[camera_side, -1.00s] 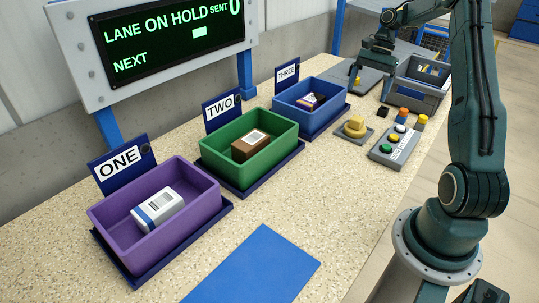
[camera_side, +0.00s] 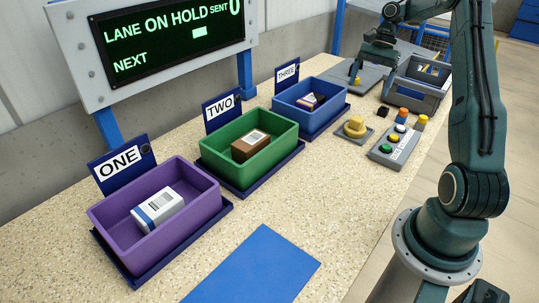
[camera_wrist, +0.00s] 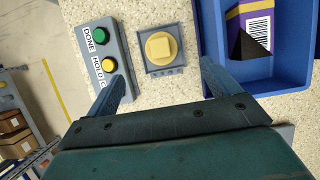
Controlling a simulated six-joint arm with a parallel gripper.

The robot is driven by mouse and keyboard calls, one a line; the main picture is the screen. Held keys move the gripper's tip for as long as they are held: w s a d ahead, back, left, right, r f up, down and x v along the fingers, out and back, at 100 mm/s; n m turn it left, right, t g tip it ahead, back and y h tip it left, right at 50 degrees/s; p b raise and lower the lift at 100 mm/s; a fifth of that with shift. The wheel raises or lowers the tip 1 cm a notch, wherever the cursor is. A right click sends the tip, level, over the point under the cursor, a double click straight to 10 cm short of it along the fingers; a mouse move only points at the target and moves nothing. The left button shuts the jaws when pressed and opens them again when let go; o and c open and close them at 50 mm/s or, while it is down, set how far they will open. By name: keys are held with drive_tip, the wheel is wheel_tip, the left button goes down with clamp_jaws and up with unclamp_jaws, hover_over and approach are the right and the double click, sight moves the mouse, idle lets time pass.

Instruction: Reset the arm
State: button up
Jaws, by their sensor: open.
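My gripper (camera_side: 357,78) is at the far end of the counter in the side view, raised and small there. In the wrist view my gripper (camera_wrist: 163,78) has its two fingers spread wide with nothing held between them. Beyond the fingers, a yellow knob on a grey plate (camera_wrist: 162,48) shows in the gap. It also shows in the side view as a yellow knob (camera_side: 355,125).
A purple bin (camera_side: 108,217) holds a white box, a green bin (camera_side: 216,165) a brown box, and a blue bin (camera_side: 292,112) a purple-and-yellow package. A button box (camera_side: 385,153) and grey crate (camera_side: 420,91) are near my arm. A blue mat (camera_side: 257,268) lies bare in front.

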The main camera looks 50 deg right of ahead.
drive_tip(key=w+a+r+n+t+h, duration=0.1)
drive_tip(key=a+r+n, duration=0.4)
drive_tip(key=a, duration=0.6)
drive_tip(key=w+a+r+n+t+h, duration=0.1)
drive_tip(key=a+r+n, duration=0.2)
drive_tip(key=a+r, duration=0.65)
drive_tip(key=s+a+f+n+t+h, duration=0.2)
drive_tip(key=s+a+n, duration=0.7)
drive_tip(key=s+a, duration=0.5)
drive_tip(key=s+f+t, duration=0.1)
drive_tip(key=s, duration=0.1)
drive_tip(key=shift+s+n+t, duration=0.3)
drive_tip(key=shift+s+n, duration=0.1)
